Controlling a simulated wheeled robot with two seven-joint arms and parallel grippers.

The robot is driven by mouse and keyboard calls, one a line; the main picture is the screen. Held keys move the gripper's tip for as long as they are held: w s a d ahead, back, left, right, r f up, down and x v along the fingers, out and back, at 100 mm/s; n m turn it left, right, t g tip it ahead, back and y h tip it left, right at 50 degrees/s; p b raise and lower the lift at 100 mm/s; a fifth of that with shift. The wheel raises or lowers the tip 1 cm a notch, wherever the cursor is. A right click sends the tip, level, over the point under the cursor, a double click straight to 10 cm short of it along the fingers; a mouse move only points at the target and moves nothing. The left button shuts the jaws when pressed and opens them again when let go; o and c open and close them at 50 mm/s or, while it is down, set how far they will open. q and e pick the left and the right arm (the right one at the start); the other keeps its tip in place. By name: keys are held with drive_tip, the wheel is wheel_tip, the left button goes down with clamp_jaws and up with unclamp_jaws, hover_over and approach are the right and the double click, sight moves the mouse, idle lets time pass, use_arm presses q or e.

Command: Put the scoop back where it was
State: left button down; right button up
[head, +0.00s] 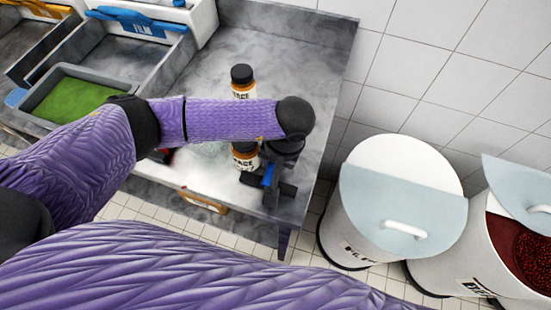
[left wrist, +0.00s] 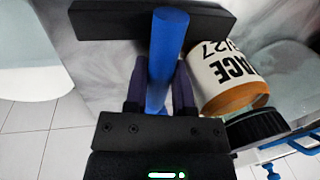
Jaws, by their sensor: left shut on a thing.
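My left gripper (head: 266,180) is low over the right end of the grey counter, beside a labelled bottle. It is shut on a blue round handle (left wrist: 168,45), which looks like the scoop's. The handle stands between the two fingers in the left wrist view, and a bit of blue shows at the gripper in the head view. The scoop's bowl cannot be made out. A black bar (left wrist: 100,20) lies behind the handle; I cannot tell what it belongs to. My right gripper is not in view.
A white bottle with orange bands and a black cap (left wrist: 228,80) is close beside the gripper. Another such bottle (head: 242,78) stands farther back. A grey tray (head: 62,70) of green stuff is at left. White lidded bins (head: 350,225) stand right of the counter (head: 290,50).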

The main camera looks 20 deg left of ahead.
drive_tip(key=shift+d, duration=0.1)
use_arm(q)
drive_tip(key=shift+f, duration=0.15)
drive_tip(key=c, duration=0.7)
unclamp_jaws()
drive_tip(key=shift+c, duration=0.2)
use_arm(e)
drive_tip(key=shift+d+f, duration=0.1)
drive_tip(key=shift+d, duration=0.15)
use_arm(q)
drive_tip(key=shift+r, duration=0.5)
wheel_tip(320, 180, up, 11)
drive_tip(key=d+p, duration=0.1)
drive_tip(key=d, duration=0.1)
drive_tip(key=shift+d+r, duration=0.15)
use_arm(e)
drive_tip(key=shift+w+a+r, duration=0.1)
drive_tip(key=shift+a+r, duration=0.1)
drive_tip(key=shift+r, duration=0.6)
use_arm(q)
drive_tip(key=shift+s, duration=0.1)
